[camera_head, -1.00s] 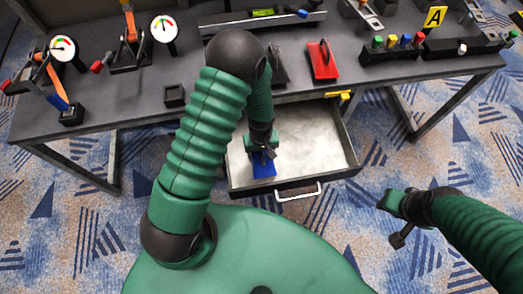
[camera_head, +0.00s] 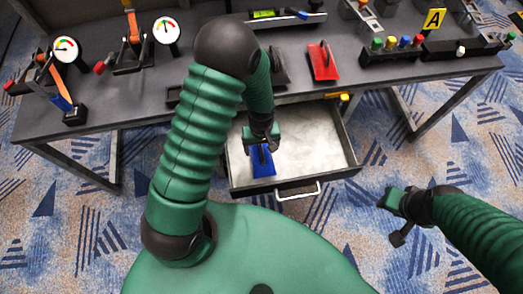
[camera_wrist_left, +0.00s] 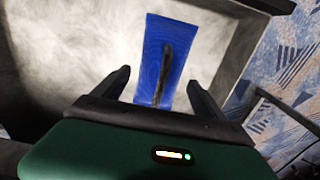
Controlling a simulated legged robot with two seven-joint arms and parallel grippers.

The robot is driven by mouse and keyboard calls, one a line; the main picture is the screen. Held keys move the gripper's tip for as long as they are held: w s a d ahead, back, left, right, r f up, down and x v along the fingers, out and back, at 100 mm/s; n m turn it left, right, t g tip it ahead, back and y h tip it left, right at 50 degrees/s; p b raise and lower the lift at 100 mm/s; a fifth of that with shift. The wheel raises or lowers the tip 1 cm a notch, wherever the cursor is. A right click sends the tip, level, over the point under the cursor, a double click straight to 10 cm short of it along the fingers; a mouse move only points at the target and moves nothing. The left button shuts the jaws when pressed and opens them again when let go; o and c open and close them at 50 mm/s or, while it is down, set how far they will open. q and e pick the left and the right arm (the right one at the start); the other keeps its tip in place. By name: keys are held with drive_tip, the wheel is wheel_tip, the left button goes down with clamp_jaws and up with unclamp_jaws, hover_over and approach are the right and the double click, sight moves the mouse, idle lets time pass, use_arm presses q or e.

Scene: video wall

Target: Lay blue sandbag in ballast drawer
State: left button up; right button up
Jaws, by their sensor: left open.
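The blue sandbag (camera_head: 262,161) lies flat in the open ballast drawer (camera_head: 320,135), near its front left part. In the left wrist view the sandbag (camera_wrist_left: 152,52) shows as a blue rectangle with a dark strap along its middle, on the pale drawer floor. My left gripper (camera_head: 263,140) is open just above the sandbag. Its two dark fingers (camera_wrist_left: 160,85) stand apart on either side of the sandbag's near end, not closed on it. My right gripper (camera_head: 391,206) hangs over the carpet right of the drawer; its fingers are too small to judge.
The grey workbench (camera_head: 215,70) stands above the drawer, with gauges (camera_head: 166,30), a red sandbag-like item (camera_head: 322,62) and a row of coloured knobs (camera_head: 400,42). The drawer's front handle (camera_head: 298,192) faces me. The drawer's right half is empty.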

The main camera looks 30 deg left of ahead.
use_arm(q)
wheel_tip(320, 180, up, 7)
drive_tip(key=shift+f+p, duration=0.1)
drive_tip(key=shift+p, duration=0.45)
drive_tip(key=s+r+m+t, duration=0.1)
drive_tip(key=s+r+m, duration=0.2)
drive_tip(key=r, duration=0.3)
drive_tip(key=s+d+r+m+t, duration=0.1)
drive_tip(key=s+r+m, duration=0.2)
drive_tip(key=r, duration=0.3)
drive_tip(key=shift+m+t, duration=0.3)
drive_tip(key=shift+m, duration=0.6)
